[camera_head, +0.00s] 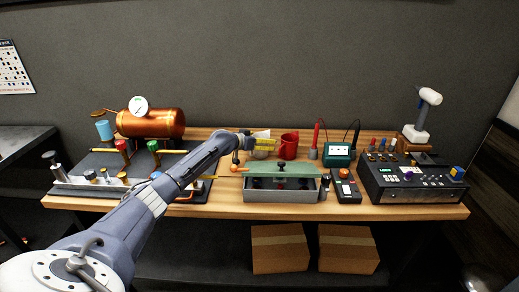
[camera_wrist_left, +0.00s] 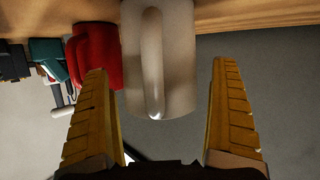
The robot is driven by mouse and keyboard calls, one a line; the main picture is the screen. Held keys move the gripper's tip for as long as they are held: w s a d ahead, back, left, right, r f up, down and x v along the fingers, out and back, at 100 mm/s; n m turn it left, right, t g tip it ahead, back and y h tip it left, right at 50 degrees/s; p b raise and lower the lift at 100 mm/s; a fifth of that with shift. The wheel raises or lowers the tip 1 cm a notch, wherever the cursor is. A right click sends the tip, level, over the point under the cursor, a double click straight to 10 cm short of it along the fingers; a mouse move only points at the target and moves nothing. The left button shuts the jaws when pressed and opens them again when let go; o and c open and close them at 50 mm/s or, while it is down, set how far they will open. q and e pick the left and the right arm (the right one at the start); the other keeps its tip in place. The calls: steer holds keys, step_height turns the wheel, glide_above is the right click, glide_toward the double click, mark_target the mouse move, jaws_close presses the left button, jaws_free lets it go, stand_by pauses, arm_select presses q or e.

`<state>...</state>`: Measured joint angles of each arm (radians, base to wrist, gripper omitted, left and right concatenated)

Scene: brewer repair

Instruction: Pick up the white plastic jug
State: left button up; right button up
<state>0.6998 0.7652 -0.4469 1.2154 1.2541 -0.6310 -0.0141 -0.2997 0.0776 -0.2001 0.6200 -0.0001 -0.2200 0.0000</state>
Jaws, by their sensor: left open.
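The white plastic jug (camera_wrist_left: 180,60) fills the upper middle of the left wrist view, with its handle facing the camera. My left gripper (camera_wrist_left: 161,68) is open, with one yellow finger on each side of the jug. Gaps show between both fingertips and the jug. In the head view, my left gripper (camera_head: 262,140) is at the back middle of the bench, and the jug (camera_head: 262,153) is mostly hidden by it. My right gripper is not in view.
A red mug (camera_head: 288,147) stands close to the right of the jug, and it also shows in the left wrist view (camera_wrist_left: 97,48). A teal meter (camera_head: 338,153) is farther right. A grey toolbox (camera_head: 284,194) is in front, and a copper boiler (camera_head: 155,123) stands at left.

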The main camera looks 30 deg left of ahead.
arm_select(q)
steer(key=c, duration=1.3)
steer(key=shift+r, duration=0.15)
